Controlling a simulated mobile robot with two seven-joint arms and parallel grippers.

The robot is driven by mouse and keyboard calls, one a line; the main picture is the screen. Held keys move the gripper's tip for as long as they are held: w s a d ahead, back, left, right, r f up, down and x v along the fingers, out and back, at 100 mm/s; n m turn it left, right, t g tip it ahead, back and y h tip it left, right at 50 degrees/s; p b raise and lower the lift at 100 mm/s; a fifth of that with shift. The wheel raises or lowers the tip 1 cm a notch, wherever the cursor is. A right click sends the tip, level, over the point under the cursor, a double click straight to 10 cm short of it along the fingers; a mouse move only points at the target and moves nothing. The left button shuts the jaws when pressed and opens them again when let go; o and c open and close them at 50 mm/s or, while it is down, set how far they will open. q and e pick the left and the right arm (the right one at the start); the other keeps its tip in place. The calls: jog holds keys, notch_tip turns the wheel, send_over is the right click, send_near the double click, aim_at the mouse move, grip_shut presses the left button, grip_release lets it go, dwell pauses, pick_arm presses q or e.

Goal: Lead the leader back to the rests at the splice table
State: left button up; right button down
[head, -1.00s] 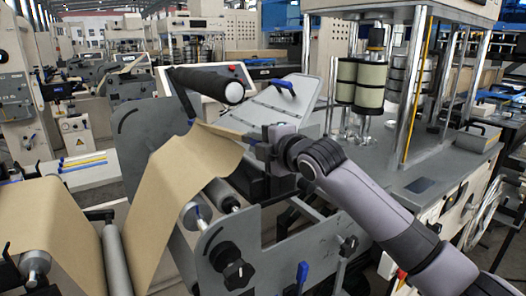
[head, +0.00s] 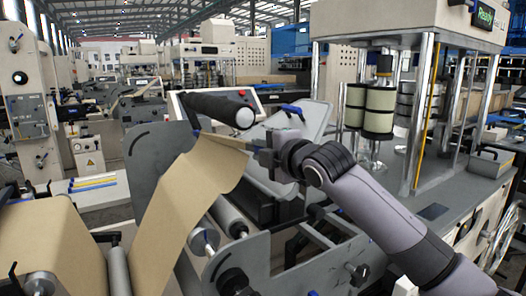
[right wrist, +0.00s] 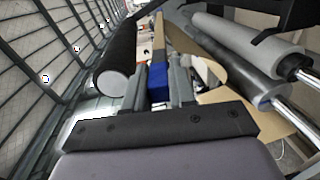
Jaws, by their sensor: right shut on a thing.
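The brown kraft leader (head: 185,200) runs as a sheet from the rollers at the lower left up to my right gripper (head: 250,146). My right gripper is shut on the leader's end, just below the black roller with a white end (head: 215,107). In the right wrist view the gripper's fingers (right wrist: 168,80) close around a blue piece (right wrist: 157,82) with brown paper beyond. The splice table looks to be the pale tilted plate (head: 305,125) behind the gripper; I cannot be sure. My left gripper is not in view.
Grey side plates (head: 160,150) flank the web path. Steel rollers (head: 118,270) stand at the lower left, and a black knob (head: 235,283) is on the near plate. A press with upright posts (head: 425,110) and cream rolls (head: 379,108) stands to the right.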

jog(key=shift+d+f+t+y+b, duration=0.1)
jog(key=shift+f+t+y+b, duration=0.4)
jog(key=shift+f+b, duration=0.9)
jog(key=shift+r+b, duration=0.3)
jog(key=shift+r, duration=0.05)
